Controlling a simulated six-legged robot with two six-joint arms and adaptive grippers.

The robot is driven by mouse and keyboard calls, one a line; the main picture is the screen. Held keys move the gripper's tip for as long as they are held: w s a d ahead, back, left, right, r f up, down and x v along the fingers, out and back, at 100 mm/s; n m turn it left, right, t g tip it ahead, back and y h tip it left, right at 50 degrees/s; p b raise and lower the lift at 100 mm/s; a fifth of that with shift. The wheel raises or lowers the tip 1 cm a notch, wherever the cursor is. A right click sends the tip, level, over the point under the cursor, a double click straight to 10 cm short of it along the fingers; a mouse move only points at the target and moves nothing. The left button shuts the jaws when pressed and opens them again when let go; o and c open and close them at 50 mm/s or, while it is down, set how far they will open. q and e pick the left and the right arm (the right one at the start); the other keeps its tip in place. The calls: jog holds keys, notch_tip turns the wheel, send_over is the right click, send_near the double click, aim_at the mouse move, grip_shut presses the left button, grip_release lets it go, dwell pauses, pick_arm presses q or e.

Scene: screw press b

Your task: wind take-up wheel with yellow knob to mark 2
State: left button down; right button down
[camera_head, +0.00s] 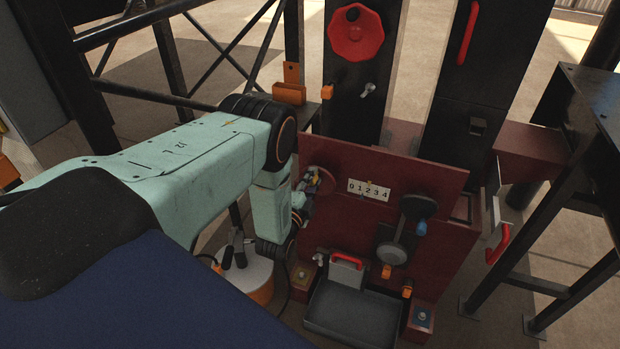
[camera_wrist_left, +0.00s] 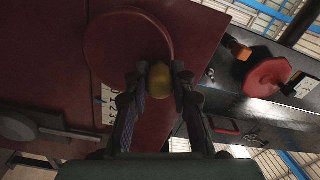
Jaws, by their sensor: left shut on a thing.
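The take-up wheel (camera_head: 327,184) is a dark red disc on the left of the red panel, partly hidden by my left gripper (camera_head: 313,181). In the left wrist view the wheel (camera_wrist_left: 125,40) shows face on, with the yellow knob (camera_wrist_left: 160,82) at its rim. My left gripper (camera_wrist_left: 160,80) is shut on the knob, one finger on each side. A white scale plate (camera_head: 369,190) marked 0 to 4 sits right of the wheel.
A dark tray (camera_head: 352,312) and a red-handled grey block (camera_head: 346,270) are below. A red handwheel (camera_head: 356,33) is on the post behind. A white round-topped container (camera_head: 246,276) stands left of the panel.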

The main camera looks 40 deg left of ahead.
pick_arm(q)
jog(key=shift+d, duration=0.15)
dwell(0.3)
jog(key=c, duration=1.1)
grip_release()
jog(key=v, duration=1.2)
